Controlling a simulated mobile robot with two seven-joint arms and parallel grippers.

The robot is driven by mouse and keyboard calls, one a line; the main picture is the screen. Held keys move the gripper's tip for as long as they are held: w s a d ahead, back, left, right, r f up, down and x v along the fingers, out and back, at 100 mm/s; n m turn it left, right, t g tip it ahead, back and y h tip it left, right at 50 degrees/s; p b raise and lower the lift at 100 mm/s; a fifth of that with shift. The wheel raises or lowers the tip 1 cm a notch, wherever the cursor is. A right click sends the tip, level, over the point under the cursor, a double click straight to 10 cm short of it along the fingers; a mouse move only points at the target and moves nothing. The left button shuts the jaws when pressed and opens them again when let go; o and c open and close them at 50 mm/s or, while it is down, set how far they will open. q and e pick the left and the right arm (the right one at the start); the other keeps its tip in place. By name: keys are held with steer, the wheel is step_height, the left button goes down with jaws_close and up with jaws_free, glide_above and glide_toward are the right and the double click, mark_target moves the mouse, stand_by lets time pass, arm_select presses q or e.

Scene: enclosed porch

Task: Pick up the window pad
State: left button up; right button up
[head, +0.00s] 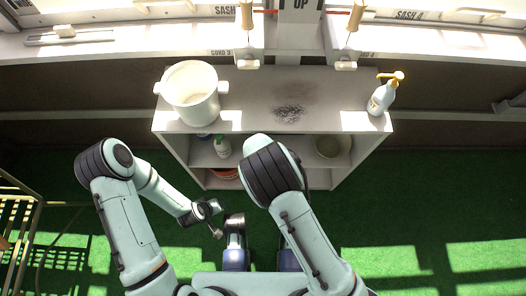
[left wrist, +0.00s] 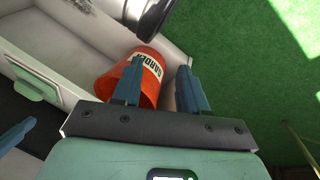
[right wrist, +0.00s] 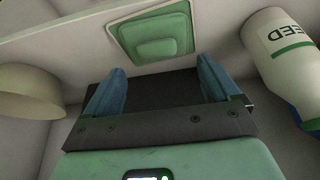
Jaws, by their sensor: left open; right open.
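The window pad is a green rectangular pad with a raised grip (right wrist: 158,40). It rests against a pale panel inside the cabinet, in the upper middle of the right wrist view. It also shows at the left of the left wrist view (left wrist: 35,80). My right gripper (right wrist: 160,68) is open and empty, its fingers pointing at the pad, just short of it. The head view hides this gripper and the pad. My left gripper (left wrist: 160,68) is open, with an orange bucket (left wrist: 148,62) beyond its fingers; it also shows low in the head view (head: 214,222).
In the right wrist view, a white bottle marked SEED (right wrist: 285,60) stands right of the pad and a beige bowl (right wrist: 28,92) left. On the cabinet top (head: 245,95) are a white pot (head: 192,92) and a pump bottle (head: 382,96). Green floor (head: 430,215) lies open at right.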

steer(key=b+x, duration=0.2)
steer(key=x, duration=0.2)
steer(key=shift+d+f, duration=0.15)
steer(key=shift+f, duration=0.25)
arm_select(q)
steer(key=shift+g, duration=0.7)
steer(key=s+f, duration=0.4)
steer(key=shift+a, duration=0.4)
arm_select(e)
steer(key=shift+r, duration=0.1)
steer(key=c, duration=1.3)
arm_select(q)
steer(key=shift+w, duration=0.1)
steer(key=shift+r, duration=0.15)
